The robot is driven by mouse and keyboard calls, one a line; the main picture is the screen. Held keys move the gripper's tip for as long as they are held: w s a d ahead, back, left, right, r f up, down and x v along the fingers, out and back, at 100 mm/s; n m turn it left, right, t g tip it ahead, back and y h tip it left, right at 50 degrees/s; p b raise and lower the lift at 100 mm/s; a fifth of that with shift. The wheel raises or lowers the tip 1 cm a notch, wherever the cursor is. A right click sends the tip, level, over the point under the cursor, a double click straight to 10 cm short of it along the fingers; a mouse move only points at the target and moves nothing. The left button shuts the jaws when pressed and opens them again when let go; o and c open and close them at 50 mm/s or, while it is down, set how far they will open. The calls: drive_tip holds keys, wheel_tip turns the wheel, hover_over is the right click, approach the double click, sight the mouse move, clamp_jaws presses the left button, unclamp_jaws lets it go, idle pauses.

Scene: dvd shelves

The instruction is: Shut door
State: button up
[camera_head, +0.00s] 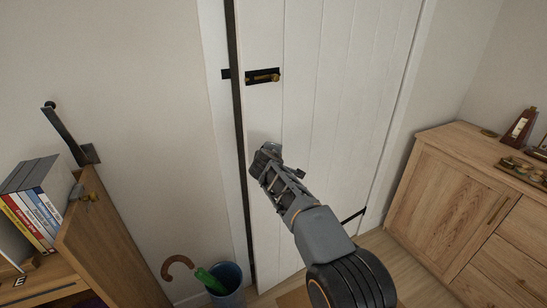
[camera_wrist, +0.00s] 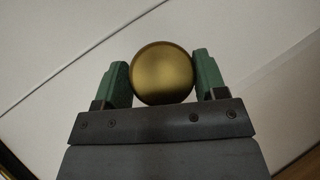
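The white plank door (camera_head: 335,70) stands in the back wall. A narrow dark gap runs down its left edge, between door and frame. A black latch with a brass bolt knob (camera_head: 263,76) sits on the door's upper left. My gripper (camera_head: 262,158) is at the door's left side, below that latch. In the wrist view a round brass knob (camera_wrist: 162,73) lies between the green fingertips of my gripper (camera_wrist: 163,82), which appear to touch it on both sides. In the head view this knob is hidden by the gripper.
A wooden cabinet (camera_head: 444,190) stands at the right. At the left are an open wooden panel (camera_head: 105,245), a shelf of DVD cases (camera_head: 32,215) and a black wall bracket (camera_head: 70,135). A blue bin (camera_head: 230,280) with umbrellas stands low beside the door's left edge.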

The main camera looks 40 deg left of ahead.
drive_tip(key=shift+o, duration=0.7)
drive_tip(key=shift+s, duration=0.1)
drive_tip(key=shift+o, duration=0.5)
drive_tip(key=shift+w+d+f, duration=0.15)
drive_tip(key=shift+w, duration=0.05)
drive_tip(key=shift+s+d, duration=0.1)
drive_tip(key=shift+s, duration=0.1)
drive_tip(key=b+v, duration=0.4)
drive_tip(key=v, duration=0.9)
drive_tip(key=shift+d, duration=0.2)
drive_tip(key=shift+c, duration=0.4)
